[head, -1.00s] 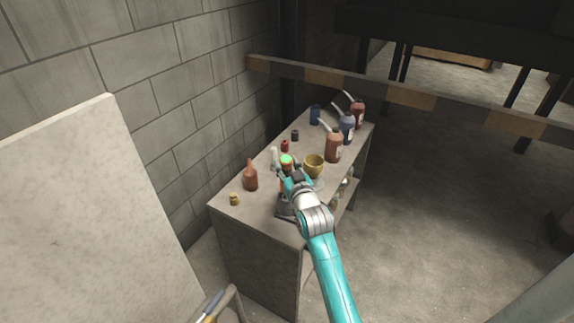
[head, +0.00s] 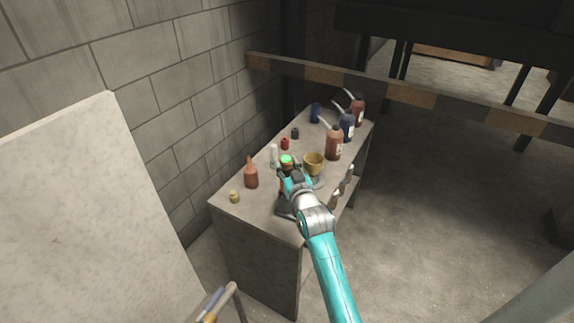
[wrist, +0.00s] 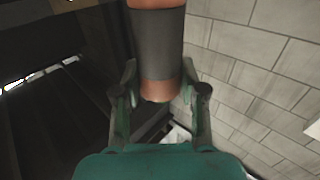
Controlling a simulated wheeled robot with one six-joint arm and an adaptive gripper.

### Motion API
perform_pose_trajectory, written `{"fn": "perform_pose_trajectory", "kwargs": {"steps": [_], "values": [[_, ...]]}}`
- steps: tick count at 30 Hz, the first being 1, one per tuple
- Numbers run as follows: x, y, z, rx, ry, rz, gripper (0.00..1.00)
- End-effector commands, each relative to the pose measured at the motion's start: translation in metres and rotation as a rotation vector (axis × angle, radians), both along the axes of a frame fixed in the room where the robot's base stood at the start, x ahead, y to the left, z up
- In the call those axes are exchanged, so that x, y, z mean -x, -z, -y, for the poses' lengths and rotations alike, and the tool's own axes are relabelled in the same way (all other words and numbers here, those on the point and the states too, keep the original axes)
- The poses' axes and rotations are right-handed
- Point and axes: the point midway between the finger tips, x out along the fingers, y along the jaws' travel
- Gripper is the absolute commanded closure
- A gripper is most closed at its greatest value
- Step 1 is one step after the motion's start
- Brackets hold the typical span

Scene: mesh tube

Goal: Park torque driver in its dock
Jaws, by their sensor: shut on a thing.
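The torque driver is an upright cylinder with a copper-orange body and a dark grey band. In the wrist view the driver (wrist: 157,42) stands between the two fingers of my gripper (wrist: 159,80), which is shut on it. In the head view the driver's bright green top (head: 287,160) shows just beyond my gripper (head: 290,175), above the bench. A dark grey block (head: 284,206), possibly the dock, sits on the bench near edge, partly hidden behind my arm. I cannot tell whether the driver touches anything below.
The bench (head: 230,198) carries a brown bottle (head: 251,176) left of my gripper, a yellow bowl (head: 313,163) close on the right, and a white bottle (head: 274,156). Larger bottles (head: 334,144) stand farther back. A block wall (head: 150,90) runs along the left; a striped beam (head: 400,92) crosses behind.

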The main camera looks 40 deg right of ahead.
Motion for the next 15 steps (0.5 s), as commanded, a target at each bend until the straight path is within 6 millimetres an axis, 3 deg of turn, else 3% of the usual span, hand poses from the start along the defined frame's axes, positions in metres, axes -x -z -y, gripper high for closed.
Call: {"fn": "perform_pose_trajectory", "kwargs": {"steps": [15], "values": [[-0.0001, 0.0037, 0.0000, 0.001, 0.000, 0.003, 1.00]]}}
